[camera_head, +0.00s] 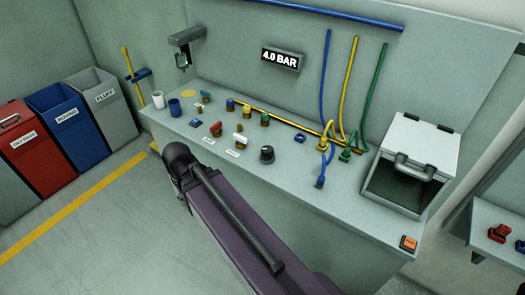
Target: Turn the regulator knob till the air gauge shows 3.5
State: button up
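The air gauge (281,59) is a dark display on the back panel and reads 4.0 BAR. A round black knob (266,154), which looks like the regulator knob, stands on the bench top below the gauge. Any pointer mark on it is too small to read. My purple arm rises from the bottom of the picture to a dark joint left of the knob, and passes in front of the bench's front edge. My gripper does not show. Nothing is seen touching the knob.
A lidded box (421,143) is at the right end. Several bins (70,118) stand at left.

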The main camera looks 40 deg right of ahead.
aim_at(267, 152)
jog(key=u, duration=0.1)
jog(key=k, duration=1.6)
jog(key=z, duration=0.65)
jog(key=i, duration=1)
